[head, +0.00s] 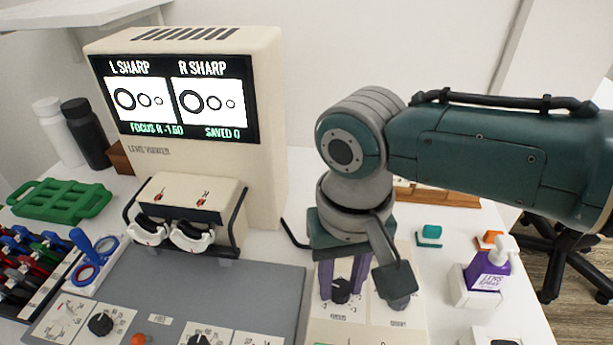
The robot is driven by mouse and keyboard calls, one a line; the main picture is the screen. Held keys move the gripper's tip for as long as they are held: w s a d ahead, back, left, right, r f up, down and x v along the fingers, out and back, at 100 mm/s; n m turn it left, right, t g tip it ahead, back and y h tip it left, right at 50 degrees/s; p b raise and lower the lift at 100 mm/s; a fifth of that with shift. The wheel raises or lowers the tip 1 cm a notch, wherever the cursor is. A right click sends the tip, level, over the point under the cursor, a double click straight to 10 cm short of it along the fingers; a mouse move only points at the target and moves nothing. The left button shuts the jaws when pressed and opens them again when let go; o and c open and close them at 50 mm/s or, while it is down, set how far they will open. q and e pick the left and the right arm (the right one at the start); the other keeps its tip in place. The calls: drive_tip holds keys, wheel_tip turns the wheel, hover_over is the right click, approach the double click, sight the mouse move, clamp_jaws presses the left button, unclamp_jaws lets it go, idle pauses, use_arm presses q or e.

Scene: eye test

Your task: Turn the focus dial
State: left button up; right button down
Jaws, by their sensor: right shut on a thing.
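The focus dial (341,291) is a black knob on a pale panel (376,325) at the front, right of the grey mat. The label under it is small and partly readable. My right gripper (342,286) comes down from above, its two purple fingers shut around the dial, one on each side. The lens viewer (205,185) is a cream box at the back left. Its screen (176,98) reads "L SHARP" and "R SHARP" over ring pictures, with "FOCUS R -1.50" and "SAVED 0" below. My left gripper is not in view.
A grey mat (170,290) lies left of the panel. Other black knobs (100,323) sit at the front left. A purple-labelled spray bottle (487,270) and a teal block (429,235) stand at right. A green tray (60,199) and dark bottle (86,134) are at left.

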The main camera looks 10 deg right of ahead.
sight(341, 287)
drive_tip(key=shift+n, duration=1.2)
drive_tip(key=shift+p, duration=0.3)
drive_tip(key=c, duration=0.6)
unclamp_jaws()
drive_tip(key=shift+r, duration=0.1)
wheel_tip(341, 287, up, 10)
drive_tip(key=p, duration=0.3)
